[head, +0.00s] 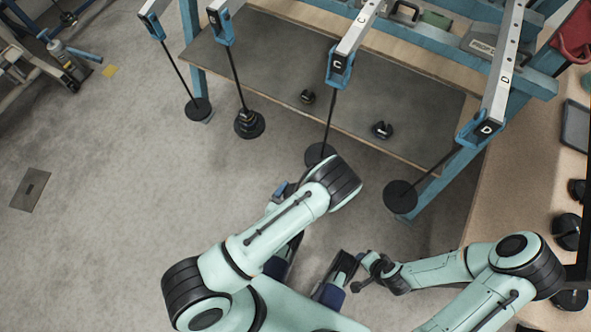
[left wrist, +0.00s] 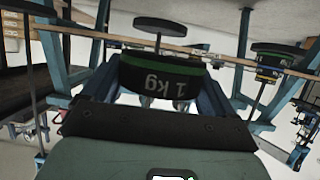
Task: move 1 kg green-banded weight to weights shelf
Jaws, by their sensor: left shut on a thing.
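The 1 kg green-banded weight (left wrist: 160,78) is a black block with a green band, and its "1 kg" marking reads upside down in the left wrist view. My left gripper (left wrist: 155,95) is shut on it, with a finger on each side. In the head view the left arm's forearm hides most of this gripper and the weight. My right gripper (head: 362,284) is low in the middle of the head view, apart from the weights; its jaw opening is unclear. No shelf label is readable, so I cannot tell which surface is the weights shelf.
Labelled lever beams, including C (head: 338,64) and D (head: 487,129), carry rods with black discs below. A grey board (head: 260,70) under them holds two small black weights (head: 308,97). A wooden bench (head: 520,170) stands at right.

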